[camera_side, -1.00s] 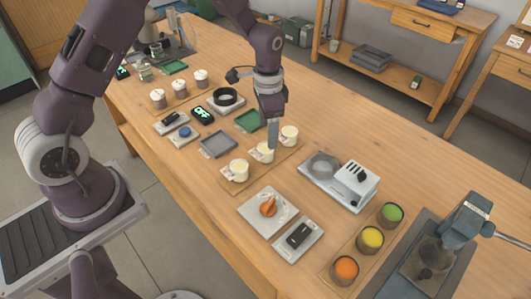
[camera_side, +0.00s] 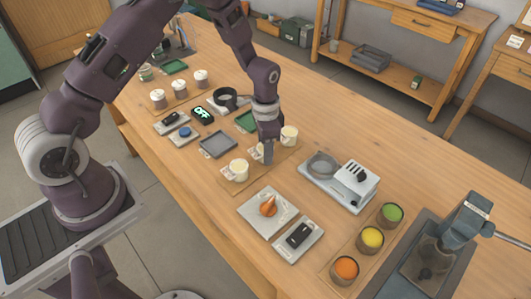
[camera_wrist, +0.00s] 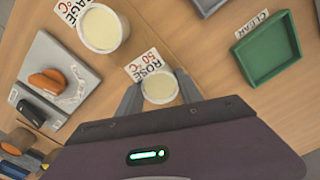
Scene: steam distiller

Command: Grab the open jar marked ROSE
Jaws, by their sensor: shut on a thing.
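The open jar marked ROSE (camera_wrist: 159,86) has a pale cream content and a label reading "ROSE 50 °C" beside it in the wrist view. My gripper (camera_wrist: 158,84) is shut on this jar, one finger on each side of it. In the side view my gripper (camera_side: 267,150) points down at the middle of a row of cream jars on a wooden board (camera_side: 227,187) and mostly hides the ROSE jar. A similar jar whose label ends in "AGE" (camera_wrist: 103,28) stands close by, upper left in the wrist view.
Another cream jar (camera_side: 289,135) stands just beyond my gripper. A green tray (camera_wrist: 268,50) labelled CLEAR and a grey tray (camera_side: 218,145) lie nearby. A plate with an orange knob (camera_side: 268,207) and a grey-white device (camera_side: 357,185) are to the front and right.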

